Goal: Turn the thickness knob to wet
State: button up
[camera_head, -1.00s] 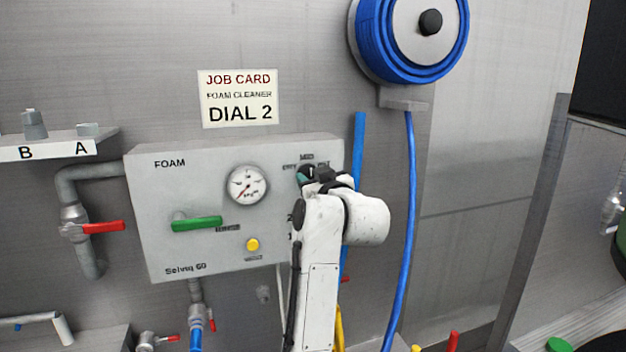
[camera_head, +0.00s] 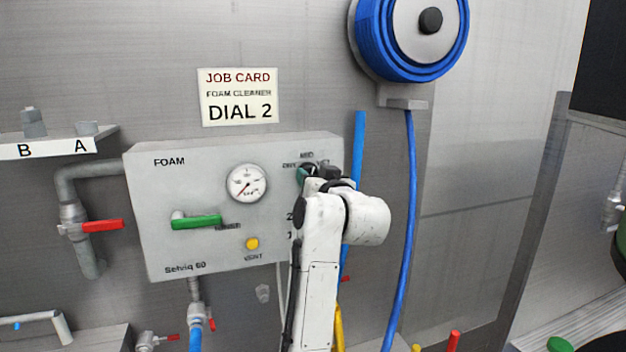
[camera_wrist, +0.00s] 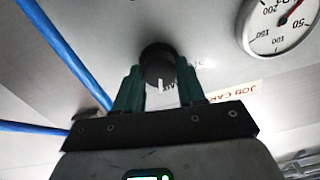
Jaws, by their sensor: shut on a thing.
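The thickness knob (camera_wrist: 158,62) is round and black with a white pointer line. My gripper (camera_wrist: 158,76) has its green fingers on either side of it, shut on it. In the wrist view the pointer faces down the picture, toward a small label partly hidden by the knob. In the head view the foam panel (camera_head: 190,160) carries a MID label (camera_head: 307,155) above the knob. The left-hand label there is blurred and the right-hand one is hard to read. My gripper (camera_head: 318,176) and wrist hide most of the knob.
A pressure gauge (camera_head: 246,183), a green lever (camera_head: 197,222) and a yellow button (camera_head: 252,243) sit on the panel left of my arm. A blue pipe (camera_head: 358,150) and blue hose (camera_head: 410,200) run close on the right. The job card (camera_head: 239,97) above reads DIAL 2.

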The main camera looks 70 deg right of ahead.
jog(key=shift+f+m+b, duration=0.1)
jog(key=shift+m+b, duration=0.85)
jog(key=shift+m, duration=3.35)
jog(key=o, duration=1.1)
jog(key=shift+c, duration=0.2)
